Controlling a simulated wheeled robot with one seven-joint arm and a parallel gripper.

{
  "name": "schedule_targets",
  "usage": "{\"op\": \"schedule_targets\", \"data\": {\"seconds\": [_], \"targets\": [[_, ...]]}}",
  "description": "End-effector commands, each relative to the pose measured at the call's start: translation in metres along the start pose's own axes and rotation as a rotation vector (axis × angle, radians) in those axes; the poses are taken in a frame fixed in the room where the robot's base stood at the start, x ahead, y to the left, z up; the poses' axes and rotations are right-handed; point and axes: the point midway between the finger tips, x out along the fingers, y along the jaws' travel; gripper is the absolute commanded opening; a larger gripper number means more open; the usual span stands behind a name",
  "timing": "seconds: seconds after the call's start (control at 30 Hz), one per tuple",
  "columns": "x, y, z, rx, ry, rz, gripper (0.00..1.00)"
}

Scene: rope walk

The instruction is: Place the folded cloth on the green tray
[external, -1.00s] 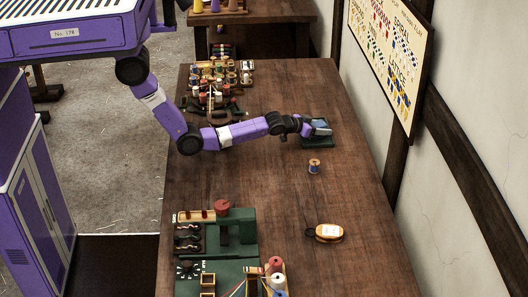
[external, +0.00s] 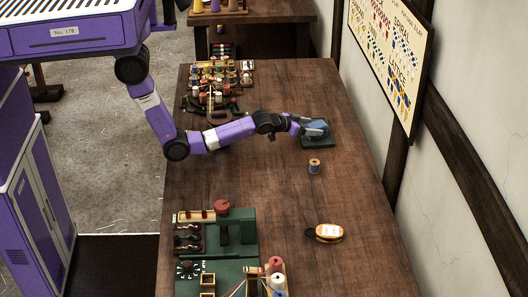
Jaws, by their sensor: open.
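The green tray (external: 318,142) lies on the wooden table toward the wall side. The folded cloth (external: 315,127), a small blue-grey bundle, shows over the tray; at this size I cannot tell how fully it rests on it. My gripper (external: 307,127) is open, low at the left edge of the cloth and tray. Its fingertips are too small to make out clearly, and I cannot tell whether they touch the cloth.
A thread spool (external: 314,166) stands just in front of the tray. A rack of several spools (external: 215,85) is at the back left, and a green machine (external: 222,240) at the front left. The table's middle is clear.

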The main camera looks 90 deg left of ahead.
Motion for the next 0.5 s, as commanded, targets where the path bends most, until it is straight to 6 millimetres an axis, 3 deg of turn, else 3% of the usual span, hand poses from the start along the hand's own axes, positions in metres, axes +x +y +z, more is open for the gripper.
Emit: {"op": "schedule_targets", "data": {"seconds": [0.2, 0.5], "targets": [[-0.038, 0.000, 0.000, 0.001, 0.000, 0.001, 0.72], [-0.061, 0.000, 0.000, 0.000, 0.001, 0.001, 0.72]]}}
